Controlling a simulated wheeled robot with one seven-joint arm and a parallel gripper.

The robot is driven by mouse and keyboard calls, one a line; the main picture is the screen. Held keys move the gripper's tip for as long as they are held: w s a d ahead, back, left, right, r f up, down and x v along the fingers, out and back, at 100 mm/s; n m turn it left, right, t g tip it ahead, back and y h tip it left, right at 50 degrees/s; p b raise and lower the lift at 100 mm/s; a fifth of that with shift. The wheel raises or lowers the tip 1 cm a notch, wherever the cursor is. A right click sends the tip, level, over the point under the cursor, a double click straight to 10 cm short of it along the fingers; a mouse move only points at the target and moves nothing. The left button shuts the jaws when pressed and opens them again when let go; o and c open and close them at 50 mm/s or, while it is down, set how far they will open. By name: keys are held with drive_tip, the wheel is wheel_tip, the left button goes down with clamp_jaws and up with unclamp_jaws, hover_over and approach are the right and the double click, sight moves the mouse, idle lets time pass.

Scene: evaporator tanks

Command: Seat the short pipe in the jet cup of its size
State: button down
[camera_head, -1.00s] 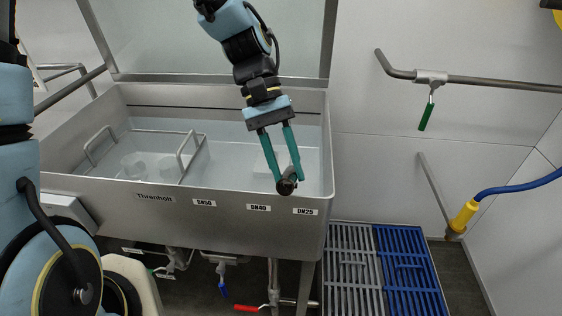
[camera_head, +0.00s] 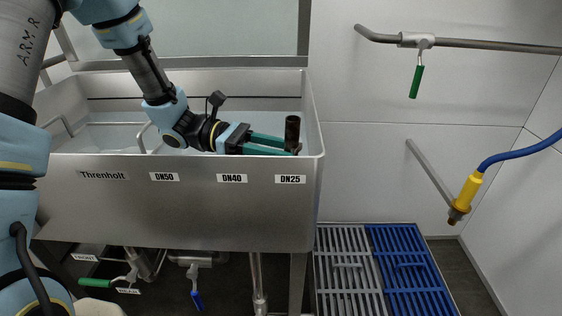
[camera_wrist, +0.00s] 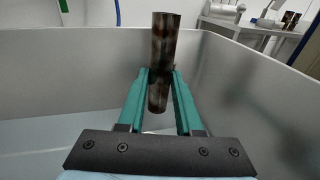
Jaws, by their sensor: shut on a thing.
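The short pipe (camera_head: 292,133) is dark, brownish and upright. My gripper (camera_head: 296,149) has green fingers and is shut on it, reaching from the left inside the right end of the steel tank (camera_head: 180,205). In the wrist view the pipe (camera_wrist: 164,50) stands between the two fingertips (camera_wrist: 160,75), with a long part above them and a shorter part below. Its lower end appears above the tank floor. Labels DN50 (camera_head: 164,177), DN40 (camera_head: 232,178) and DN25 (camera_head: 290,179) are on the tank's front wall. I see no jet cup clearly; the front wall hides the tank floor in the head view.
The tank's right wall (camera_head: 316,130) is close to the pipe. A wire-handled basket (camera_head: 147,137) is in the tank at left. Grey and blue floor grates (camera_head: 410,270) lie to the right. A blue hose with a yellow nozzle (camera_head: 467,192) hangs at right.

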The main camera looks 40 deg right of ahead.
drive_tip(key=shift+w+d+f+n+h+b, duration=0.3)
drive_tip(key=shift+w+f+n+h+b, duration=0.15)
drive_tip(key=shift+f, duration=0.25)
drive_tip(key=shift+r+p, duration=0.1)
drive_tip(key=shift+p, duration=0.3)
drive_tip(key=shift+f+b, duration=1.45)
drive_tip(key=shift+f, duration=1.55)
drive_tip(key=shift+p, duration=0.9)
drive_tip(key=shift+f+b, duration=0.55)
drive_tip(key=shift+f, duration=0.6)
drive_tip(key=shift+r, duration=0.15)
